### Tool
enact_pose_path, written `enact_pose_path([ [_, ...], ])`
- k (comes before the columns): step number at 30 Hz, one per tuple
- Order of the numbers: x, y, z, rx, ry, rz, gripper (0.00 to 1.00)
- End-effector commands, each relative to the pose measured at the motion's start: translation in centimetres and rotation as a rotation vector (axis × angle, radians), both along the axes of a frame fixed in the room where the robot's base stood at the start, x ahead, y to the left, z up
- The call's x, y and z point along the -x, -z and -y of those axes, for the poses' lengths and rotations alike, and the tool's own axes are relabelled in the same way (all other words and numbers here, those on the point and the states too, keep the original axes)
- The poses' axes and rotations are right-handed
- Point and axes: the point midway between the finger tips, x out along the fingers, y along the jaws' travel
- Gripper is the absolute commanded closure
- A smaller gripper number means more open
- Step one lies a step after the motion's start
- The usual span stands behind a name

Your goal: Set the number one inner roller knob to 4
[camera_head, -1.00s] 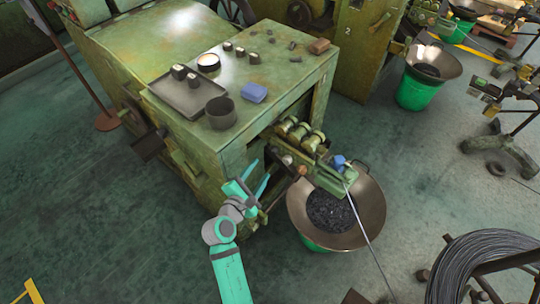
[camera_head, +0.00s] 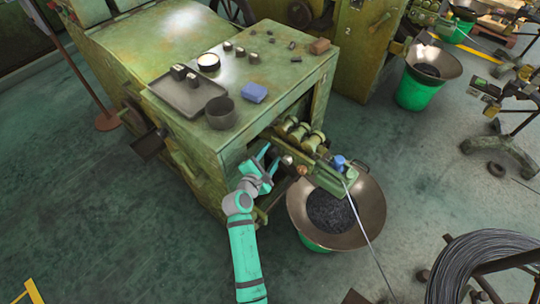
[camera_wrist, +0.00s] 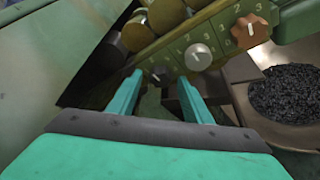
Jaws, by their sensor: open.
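A green control panel (camera_wrist: 218,32) with small rollers above it juts from the near machine, and it also shows in the head view (camera_head: 325,177). It carries a dark knob (camera_wrist: 158,75), a pale grey round knob (camera_wrist: 198,57) and a brown lobed knob (camera_wrist: 250,30), with white numerals around them. I cannot tell which is the inner roller knob, or read a setting with certainty. My gripper (camera_head: 269,158) is open in front of the panel. In the wrist view, the fingertips (camera_wrist: 160,88) straddle the dark knob's position in the picture; I see no clear contact.
The green machine (camera_head: 285,75) holds a tray, a dark pot and a blue block on top. A wide metal bowl (camera_head: 372,205) on a green bucket stands below the panel. A thin rod runs across it. A wire coil (camera_head: 475,265) lies at lower right. Floor at left is clear.

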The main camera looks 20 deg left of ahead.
Motion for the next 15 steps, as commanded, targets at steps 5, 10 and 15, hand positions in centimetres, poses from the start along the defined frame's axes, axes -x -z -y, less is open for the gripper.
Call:
enact_pose_path([
  [5, 0.02, -0.01, 0.01, 0.000, 0.000, 0.000, 0.76],
  [10, 0.03, -0.02, 0.00, 0.000, 0.000, 0.000, 0.96],
  [15, 0.05, -0.01, 0.03, -0.012, 0.000, 0.004, 0.96],
])
